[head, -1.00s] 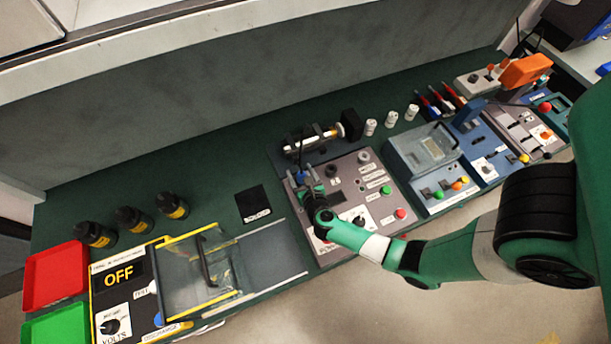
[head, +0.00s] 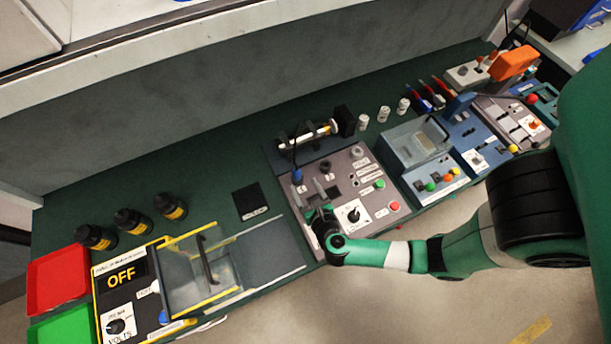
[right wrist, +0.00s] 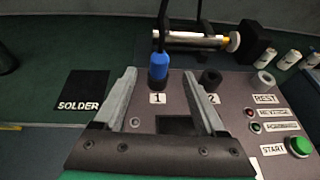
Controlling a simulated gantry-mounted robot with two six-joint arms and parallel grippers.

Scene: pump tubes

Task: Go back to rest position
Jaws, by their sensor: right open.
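My right gripper (head: 322,196) is over the left part of the grey pump panel (head: 398,188). It is open and empty in the right wrist view (right wrist: 162,85), its two fingers spread apart. A blue-bodied plug (right wrist: 158,68) with a black cable stands upright at the spot marked 1, beyond the fingertips and clear of them; it also shows in the head view (head: 297,174). A dark socket (right wrist: 210,79) marked 2 and a grey one (right wrist: 263,80) marked REST are to its right. My left gripper is not in view.
A pump cylinder (head: 308,134) lies behind the panel. Left of it are a black SOLDER pad (head: 250,201), a clear-lidded box (head: 203,272), several black bottles (head: 170,206), and red (head: 58,277) and green (head: 62,327) trays. A blue-grey machine (head: 415,147) stands to the right.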

